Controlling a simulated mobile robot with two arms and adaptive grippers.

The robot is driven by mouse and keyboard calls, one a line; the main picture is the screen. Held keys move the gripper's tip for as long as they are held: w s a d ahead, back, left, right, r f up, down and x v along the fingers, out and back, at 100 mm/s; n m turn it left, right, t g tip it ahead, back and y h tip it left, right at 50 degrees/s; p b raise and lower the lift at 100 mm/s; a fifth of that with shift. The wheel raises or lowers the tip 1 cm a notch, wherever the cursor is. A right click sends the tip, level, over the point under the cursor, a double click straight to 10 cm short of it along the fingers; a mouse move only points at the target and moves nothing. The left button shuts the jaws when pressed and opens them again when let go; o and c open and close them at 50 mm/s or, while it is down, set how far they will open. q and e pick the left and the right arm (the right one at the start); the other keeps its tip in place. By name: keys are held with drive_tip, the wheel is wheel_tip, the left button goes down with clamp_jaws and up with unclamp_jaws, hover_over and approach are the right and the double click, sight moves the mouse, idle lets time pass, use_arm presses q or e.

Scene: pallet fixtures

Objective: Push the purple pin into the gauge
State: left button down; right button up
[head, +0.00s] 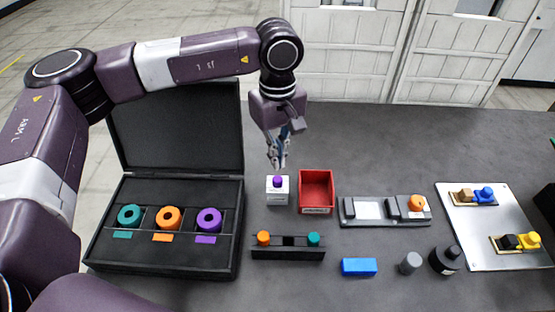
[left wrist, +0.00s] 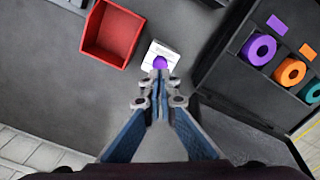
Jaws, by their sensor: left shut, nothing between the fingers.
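The purple pin (head: 277,181) stands upright in the top of the white block that looks to be the gauge (head: 277,194). My left gripper (head: 278,166) points down just above the pin, shut and empty. In the left wrist view the fingertips (left wrist: 160,74) are right over the pin (left wrist: 161,62), and they overlap its edge in the picture. The white gauge (left wrist: 154,51) shows behind them. I cannot tell whether the fingertips touch the pin. My right gripper is not in view.
A red bin (head: 317,172) stands close right of the gauge. An open black case (head: 165,250) with teal, orange and purple rings is at left. A black rack (head: 289,254) with orange and teal pins is in front. A grey fixture (head: 375,222) and blue block (head: 359,266) lie right.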

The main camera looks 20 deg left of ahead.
sight(278, 179)
use_arm(q)
wheel_tip(278, 179, up, 6)
drive_tip(key=shift+f+p, duration=0.2)
drive_tip(key=shift+p, duration=0.95)
